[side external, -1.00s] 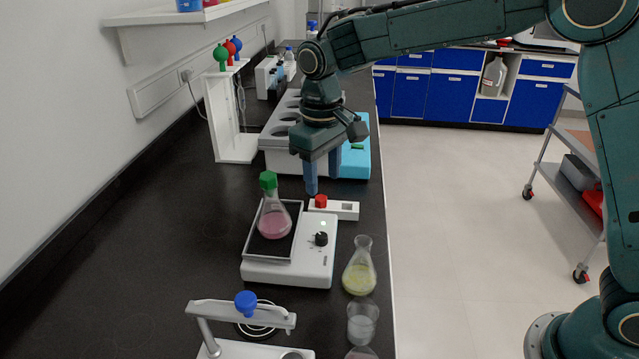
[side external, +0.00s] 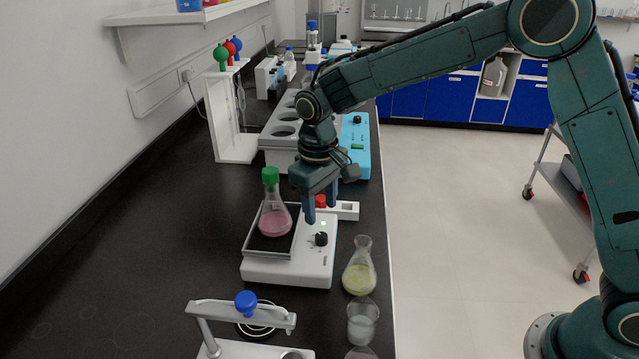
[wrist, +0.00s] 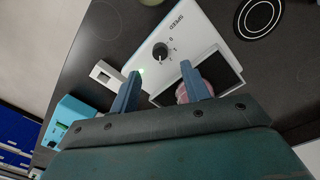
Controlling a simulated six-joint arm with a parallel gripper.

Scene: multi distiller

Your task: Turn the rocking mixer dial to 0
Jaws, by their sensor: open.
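The rocking mixer (side external: 287,270) is a white box on the black bench with a dark tray on its left part. Its black dial (side external: 321,239) is on the right part of the top. In the wrist view the dial (wrist: 160,50) has a white pointer mark and small numbers beside the word SPEED. A flask with pink liquid and a green stopper (side external: 272,213) stands on the tray. My gripper (side external: 321,205) is open and empty, pointing down above and behind the dial. In the wrist view its two fingers (wrist: 160,85) sit apart, with the dial beyond and between them.
A white switch box with a red button (side external: 345,210) lies behind the mixer. A grey rack (side external: 285,135) and blue device (side external: 357,145) stand behind. A stand with a blue knob (side external: 246,303) is in front.

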